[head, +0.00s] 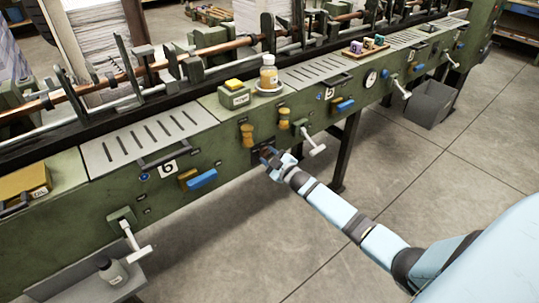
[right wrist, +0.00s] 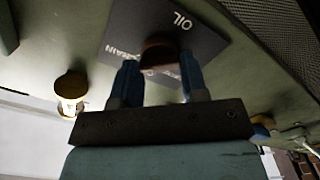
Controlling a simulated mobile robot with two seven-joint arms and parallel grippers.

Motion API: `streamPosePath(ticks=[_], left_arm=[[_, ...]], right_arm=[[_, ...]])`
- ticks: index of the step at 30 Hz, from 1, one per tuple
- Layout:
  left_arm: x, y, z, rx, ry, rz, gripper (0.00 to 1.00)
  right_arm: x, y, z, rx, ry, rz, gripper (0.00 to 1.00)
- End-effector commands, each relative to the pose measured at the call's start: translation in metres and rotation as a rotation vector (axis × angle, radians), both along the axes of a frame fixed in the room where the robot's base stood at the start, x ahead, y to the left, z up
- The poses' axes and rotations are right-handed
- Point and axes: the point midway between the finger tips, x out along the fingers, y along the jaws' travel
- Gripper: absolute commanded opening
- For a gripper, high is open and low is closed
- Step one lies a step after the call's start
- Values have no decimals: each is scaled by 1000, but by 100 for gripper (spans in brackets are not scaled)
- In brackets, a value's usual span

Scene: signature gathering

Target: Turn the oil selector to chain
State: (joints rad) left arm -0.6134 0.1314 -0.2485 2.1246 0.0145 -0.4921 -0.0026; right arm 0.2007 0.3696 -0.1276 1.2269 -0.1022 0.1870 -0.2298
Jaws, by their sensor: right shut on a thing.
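The oil selector's dark plate (right wrist: 122,22) shows in the right wrist view, with the word OIL and a partly covered word ending in "AIN". Its dark brown knob (right wrist: 159,46) sits between the blue fingers of my right gripper (right wrist: 159,68), which is shut on it. The knob hides part of the lettering, and I cannot tell which mark it points to. In the head view, my right gripper (head: 269,156) is at the green machine's front face, and the selector there is small and mostly covered. My left gripper is not in view.
Two yellow-brown knobs (head: 247,134) and a grey crank handle (head: 312,142) are close to the right gripper. A blue lever (head: 202,178) is to the left. A bottle (head: 268,76) stands on the machine top. A grey bin (head: 430,104) stands on the open floor.

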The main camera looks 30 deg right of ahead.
Motion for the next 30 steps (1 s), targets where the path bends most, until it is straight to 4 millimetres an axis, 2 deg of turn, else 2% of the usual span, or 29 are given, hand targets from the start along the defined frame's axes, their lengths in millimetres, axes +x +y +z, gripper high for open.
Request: streamPosePath(ticks=[17, 18, 21, 30], left_arm=[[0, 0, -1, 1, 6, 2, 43], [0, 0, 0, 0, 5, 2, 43], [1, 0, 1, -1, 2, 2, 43], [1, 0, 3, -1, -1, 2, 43]], right_arm=[[0, 0, 0, 35, 3, 0, 17], [0, 0, 0, 35, 3, 0, 45], [0, 0, 0, 35, 3, 0, 66], [-2, 0, 0, 34, 3, 1, 66]])
